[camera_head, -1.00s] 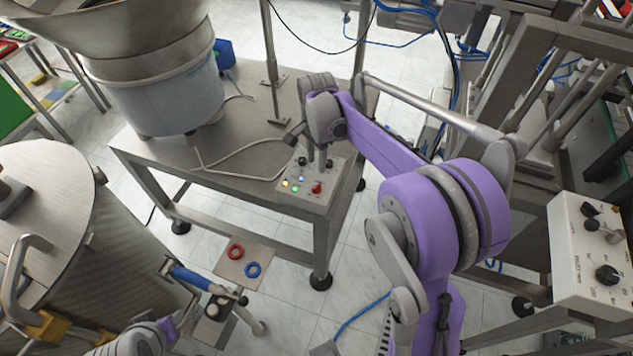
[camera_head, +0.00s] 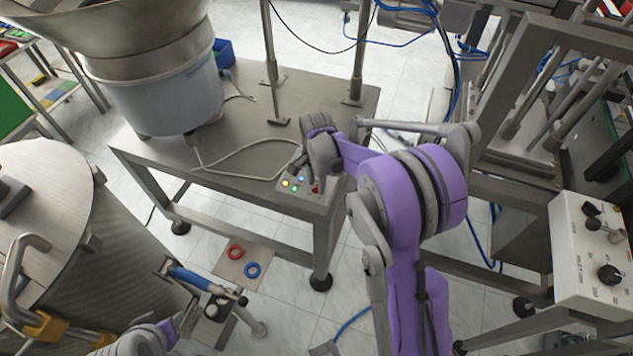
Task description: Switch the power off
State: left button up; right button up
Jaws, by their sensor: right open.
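A small control panel (camera_head: 293,192) sits on the near right corner of the steel feeder table, with several lit buttons in blue, white and green. A red switch (camera_head: 316,190) is at its right side, partly covered by my right wrist. My right gripper (camera_head: 300,167) is low over the back of the panel, open and with nothing seen between its fingers. Whether it touches a knob there cannot be told. My left arm shows at the bottom left edge, with the end of its gripper (camera_head: 172,330) small and partly cut off beside the steel drum.
A bowl feeder (camera_head: 160,95) stands on the table (camera_head: 240,110), with a grey cable running to the panel. A white control box (camera_head: 590,262) with black knobs is at the right. A steel drum (camera_head: 80,230) fills the left. Metal framework stands at the back right.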

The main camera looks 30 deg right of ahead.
grip_shut()
dwell(0.4)
jog(key=n+b, duration=0.1)
jog(key=n, duration=0.1)
jog(key=shift+n, duration=0.4)
jog(key=n+b, duration=0.1)
jog(key=n, duration=0.1)
jog(key=shift+n, duration=0.4)
jog(key=n+b, duration=0.1)
jog(key=n, duration=0.2)
jog(key=shift+n+b, duration=0.4)
jog(key=shift+n, duration=1.4)
